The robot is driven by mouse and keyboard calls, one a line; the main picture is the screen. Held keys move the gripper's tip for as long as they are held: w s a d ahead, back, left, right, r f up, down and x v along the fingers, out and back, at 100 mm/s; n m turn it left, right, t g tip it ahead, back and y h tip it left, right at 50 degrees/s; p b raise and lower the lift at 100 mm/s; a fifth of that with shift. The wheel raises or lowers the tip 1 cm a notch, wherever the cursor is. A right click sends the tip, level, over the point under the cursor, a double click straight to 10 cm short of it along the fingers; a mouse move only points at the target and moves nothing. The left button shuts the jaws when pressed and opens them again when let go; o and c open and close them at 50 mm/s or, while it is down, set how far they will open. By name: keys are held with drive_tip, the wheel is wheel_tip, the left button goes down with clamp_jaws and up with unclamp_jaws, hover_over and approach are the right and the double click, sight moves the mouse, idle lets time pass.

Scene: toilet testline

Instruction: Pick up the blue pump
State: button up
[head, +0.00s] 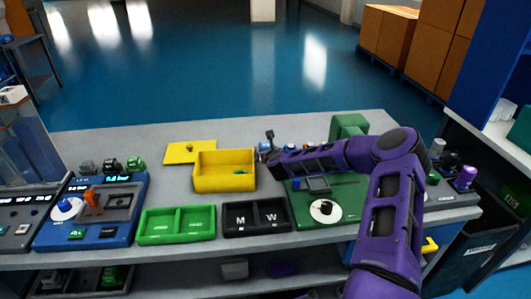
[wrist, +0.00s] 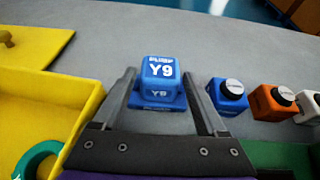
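The blue pump (wrist: 160,84), marked "PUMP Y9", stands upright on the grey table in the wrist view. My gripper (wrist: 161,73) is open, with one dark finger on each side of the pump. A gap shows between the pump and each finger, and I cannot tell whether the fingers are low enough to be level with it. In the head view my gripper (head: 267,147) is at the back of the table, just right of the yellow bin; the pump is mostly hidden there.
The yellow bin (wrist: 48,122) is close on the left, with a green ring inside. A blue block (wrist: 228,97), an orange block (wrist: 272,102) and a white one stand to the right. A yellow lid (head: 190,152), green tray (head: 177,226) and black tray (head: 256,219) lie on the table.

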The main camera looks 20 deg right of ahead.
clamp_jaws()
drive_tip(key=shift+r, duration=0.1)
